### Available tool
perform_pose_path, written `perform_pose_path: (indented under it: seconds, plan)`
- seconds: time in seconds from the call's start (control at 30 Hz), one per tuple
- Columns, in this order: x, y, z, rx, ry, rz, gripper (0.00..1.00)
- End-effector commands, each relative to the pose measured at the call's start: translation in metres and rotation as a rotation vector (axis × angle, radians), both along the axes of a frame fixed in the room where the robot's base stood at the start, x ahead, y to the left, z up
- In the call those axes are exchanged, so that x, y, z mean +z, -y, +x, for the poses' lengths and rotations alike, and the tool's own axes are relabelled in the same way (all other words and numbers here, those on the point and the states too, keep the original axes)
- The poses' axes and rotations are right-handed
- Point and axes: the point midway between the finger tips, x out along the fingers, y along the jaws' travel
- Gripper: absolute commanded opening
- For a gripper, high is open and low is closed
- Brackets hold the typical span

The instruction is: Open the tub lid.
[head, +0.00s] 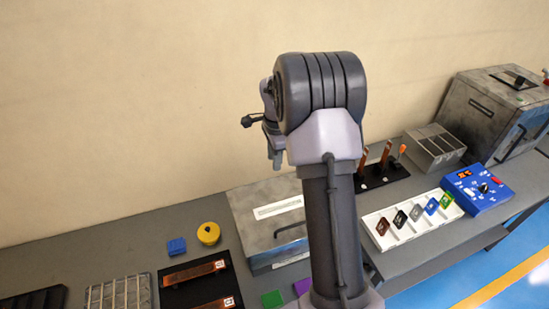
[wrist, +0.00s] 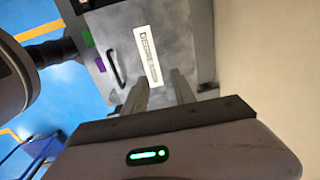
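The tub (head: 262,210) is a grey metal box on the bench in the head view, partly hidden behind my arm. Its flat lid lies closed, with a white label strip and a dark bar handle (head: 291,228) near the front edge. In the wrist view the lid (wrist: 188,42) shows from above, with the label (wrist: 148,55) and the handle (wrist: 115,68). My gripper (wrist: 161,77) is open and empty, its two fingers apart over the lid, clear of the handle. In the head view my gripper (head: 275,157) hangs above the tub, partly hidden by my arm.
Green (head: 272,299) and purple (head: 302,286) squares lie in front of the tub. A yellow round piece (head: 208,233) and blue block (head: 177,246) stand left. A white tray (head: 416,222) of coloured pieces, a blue control box (head: 478,190) and a large metal box (head: 492,112) stand right.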

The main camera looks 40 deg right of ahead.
Motion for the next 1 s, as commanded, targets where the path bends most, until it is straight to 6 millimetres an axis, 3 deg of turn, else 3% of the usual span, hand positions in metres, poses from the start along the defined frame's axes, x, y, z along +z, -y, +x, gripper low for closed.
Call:
perform_pose_path:
  seconds: [0.03,0.17,0.2,1.0]
  plan:
    - [0.0001,0.0000,0.0000,0.000,0.000,0.000,0.27]
    - [0.0002,0.0000,0.0000,0.000,0.000,0.000,0.01]
    - [0.0002,0.0000,0.0000,0.000,0.000,0.000,0.00]
    - [0.0003,0.0001,-0.0001,0.000,0.000,0.000,0.00]
